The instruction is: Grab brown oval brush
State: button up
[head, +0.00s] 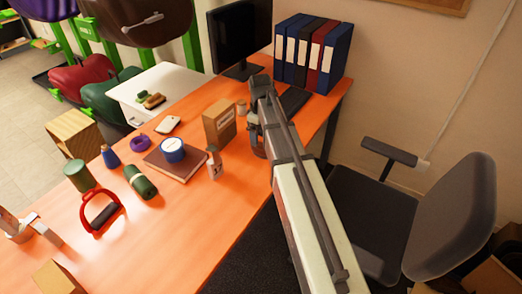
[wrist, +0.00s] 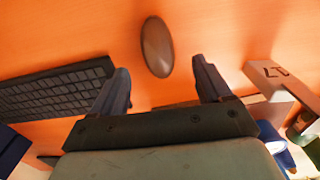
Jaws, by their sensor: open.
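A dark brown oval object (wrist: 157,47), which fits the brown oval brush, lies on the orange desk in the wrist view. Its long side runs up and down in that picture. My gripper (wrist: 160,72) is open and empty. The oval lies ahead of the gap between the two fingers, apart from both. In the head view my gripper (head: 258,145) is over the desk's right part, beside the cardboard box. I cannot make out this oval there; my arm may hide it.
The keyboard (wrist: 57,88) is left of the fingers and the cardboard box (wrist: 268,76) is right of them in the wrist view. Binders (head: 312,55) and the monitor (head: 240,35) stand at the back. Two small brush-like things (head: 153,101) lie on a white cabinet (head: 170,82).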

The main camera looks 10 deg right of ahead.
aim_at(261, 145)
jog(key=shift+d+f, duration=0.15)
jog(key=shift+f, duration=3.2)
jog(key=shift+f, duration=0.25)
jog(key=shift+c, duration=0.2)
jog(key=c, duration=1)
